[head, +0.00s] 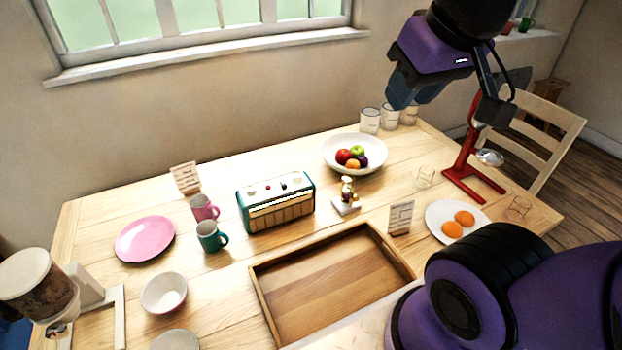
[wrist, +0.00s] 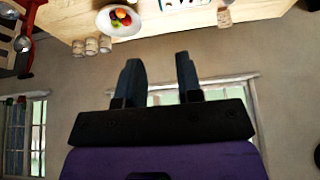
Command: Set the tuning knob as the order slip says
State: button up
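A teal and cream radio (head: 276,202) stands on the wooden table, with small knobs on its top; which one is the tuning knob, and its setting, are too small to tell. One slip card (head: 186,178) stands at the back left behind the mugs. Another card (head: 400,217) stands right of the tray. The writing on both is too small to read. My gripper (head: 402,98) is raised above the back right of the table, well away from the radio. In the wrist view its two fingers (wrist: 160,80) are apart with nothing between them.
A wooden tray (head: 262,303) lies in front of the radio. Pink (head: 204,208) and teal (head: 211,237) mugs stand left of it. A small figurine (head: 346,196) and a fruit bowl (head: 335,142) stand to its right. A red stand (head: 463,170) is farther right.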

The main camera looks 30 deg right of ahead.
jog(key=w+d+f+m+g, duration=0.2)
jog(key=w+d+f+m, duration=0.25)
jog(key=w, duration=0.55)
jog(key=m+g, duration=0.5)
jog(key=m, duration=1)
send_over(397, 214)
jog(key=w, duration=0.2)
notch_tip(397, 214, down, 38)
jog(key=r, duration=0.1)
jog(key=shift+s+d+f, duration=0.1)
jog(key=shift+s+f, duration=0.2)
jog(key=shift+f, duration=0.65)
jog(key=shift+s+a+f, duration=0.1)
jog(key=shift+s+f, duration=0.2)
jog(key=shift+f, duration=0.6)
jog(key=shift+s+d+f, duration=0.1)
jog(key=shift+s+f, duration=0.2)
jog(key=shift+f, duration=0.65)
